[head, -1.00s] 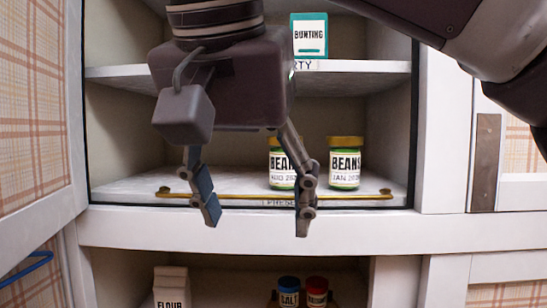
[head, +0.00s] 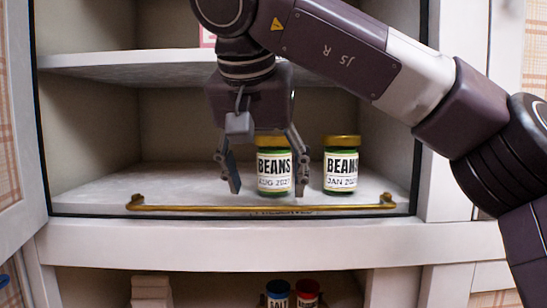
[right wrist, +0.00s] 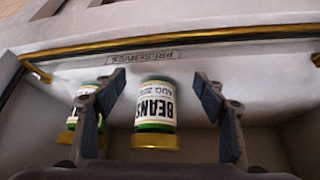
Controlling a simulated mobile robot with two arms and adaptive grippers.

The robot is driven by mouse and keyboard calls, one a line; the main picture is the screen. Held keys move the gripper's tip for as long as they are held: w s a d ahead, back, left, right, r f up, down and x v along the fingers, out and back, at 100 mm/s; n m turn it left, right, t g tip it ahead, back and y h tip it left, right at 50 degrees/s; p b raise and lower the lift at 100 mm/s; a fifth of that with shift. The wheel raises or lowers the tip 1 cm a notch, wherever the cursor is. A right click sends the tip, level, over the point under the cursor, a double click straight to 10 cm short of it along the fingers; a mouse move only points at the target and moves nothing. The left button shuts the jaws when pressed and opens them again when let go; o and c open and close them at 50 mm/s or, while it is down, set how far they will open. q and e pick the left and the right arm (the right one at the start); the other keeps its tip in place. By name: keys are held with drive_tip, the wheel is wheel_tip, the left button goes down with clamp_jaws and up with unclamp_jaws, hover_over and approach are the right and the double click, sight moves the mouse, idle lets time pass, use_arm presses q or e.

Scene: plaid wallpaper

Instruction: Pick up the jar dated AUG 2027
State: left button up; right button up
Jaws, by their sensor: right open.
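The jar labelled BEANS, AUG 2027 (head: 273,168) stands upright on the shelf, green with a gold lid. A second BEANS jar, labelled JAN with its year hard to read (head: 342,170), stands to its right. My right gripper (head: 268,190) is open in front of the AUG jar, its fingers spread, one left of the jar and one at its right edge. In the right wrist view the AUG jar (right wrist: 156,110) appears upside down between the open fingertips (right wrist: 163,92), with nothing gripped. The JAN jar (right wrist: 85,100) is partly hidden behind a finger there. My left gripper is not in view.
A brass rail (head: 265,208) runs along the shelf's front edge, above a PRESERVES label (right wrist: 142,58). An upper shelf (head: 130,64) is overhead. Below are salt (head: 278,295) and a red-lidded jar (head: 307,294). The shelf left of the gripper is clear.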

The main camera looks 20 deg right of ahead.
sight(275, 174)
drive_tip(key=shift+w+d+r, duration=0.15)
drive_tip(key=shift+w+d, duration=0.15)
drive_tip(key=shift+w+d+p, duration=0.15)
drive_tip(key=shift+w+p, duration=0.15)
drive_tip(key=w, duration=0.1)
drive_tip(key=w+d+p, duration=0.1)
drive_tip(key=w, duration=0.1)
drive_tip(key=w+d+p, duration=0.1)
drive_tip(key=shift+w+d, duration=0.2)
drive_tip(key=shift+w, duration=0.2)
drive_tip(key=shift+w+d+f+p, duration=0.1)
drive_tip(key=shift+w+f+p, duration=0.15)
drive_tip(key=shift+f, duration=0.3)
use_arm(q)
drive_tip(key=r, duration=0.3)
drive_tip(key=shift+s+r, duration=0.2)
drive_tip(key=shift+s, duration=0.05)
use_arm(e)
drive_tip(key=shift+s, duration=0.15)
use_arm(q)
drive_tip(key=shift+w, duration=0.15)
use_arm(e)
drive_tip(key=c, duration=1.5)
